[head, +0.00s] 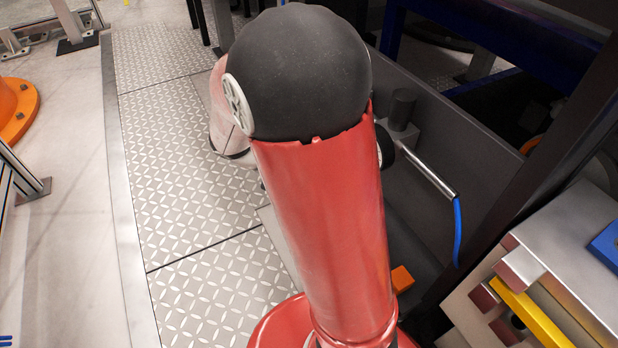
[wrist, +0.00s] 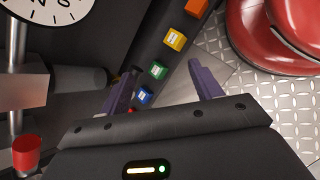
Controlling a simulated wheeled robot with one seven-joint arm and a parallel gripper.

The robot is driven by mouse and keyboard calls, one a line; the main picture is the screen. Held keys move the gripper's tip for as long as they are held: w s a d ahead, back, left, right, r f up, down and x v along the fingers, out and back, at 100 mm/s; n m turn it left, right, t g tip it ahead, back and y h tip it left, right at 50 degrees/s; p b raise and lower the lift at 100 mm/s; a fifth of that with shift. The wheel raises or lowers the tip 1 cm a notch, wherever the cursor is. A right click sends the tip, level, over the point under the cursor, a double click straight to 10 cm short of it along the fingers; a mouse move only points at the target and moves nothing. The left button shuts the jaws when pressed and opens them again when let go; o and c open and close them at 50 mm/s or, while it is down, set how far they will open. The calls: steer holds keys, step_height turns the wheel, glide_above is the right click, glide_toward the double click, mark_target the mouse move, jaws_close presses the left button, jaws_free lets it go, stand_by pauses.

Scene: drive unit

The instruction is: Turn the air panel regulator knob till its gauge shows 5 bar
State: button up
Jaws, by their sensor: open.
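The gauge, a round white dial (wrist: 48,8), is cut off at the top left of the wrist view; its needle and reading cannot be made out. Below it a grey metal block (wrist: 38,86) carries a dark cylindrical knob (wrist: 88,79), which looks like the regulator knob. In the head view a dark knob (head: 403,104) stands on a grey block beside the panel, right of my arm. My gripper (wrist: 162,72) is open and empty, with two purple fingers apart. The knob lies left of the fingers, not between them. My arm hides the gripper in the head view.
Orange, yellow (wrist: 175,40), green (wrist: 157,70) and blue (wrist: 145,96) blocks line a dark strip near the fingers. A red cap (wrist: 27,152) sits at lower left. A metal pipe (head: 430,172) with a blue hose (head: 457,232) projects from the block. Patterned floor plates (head: 180,190) are clear.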

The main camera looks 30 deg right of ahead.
steer(key=w+d+f+n+h+b, duration=0.1)
steer(key=w+d+f+n+h, duration=0.3)
steer(key=w+f+n+h, duration=0.2)
steer(key=shift+f+h, duration=0.4)
steer(key=shift+f, duration=0.3)
steer(key=shift+w, duration=0.1)
steer(key=shift+r, duration=0.1)
steer(key=shift+c, duration=1.4)
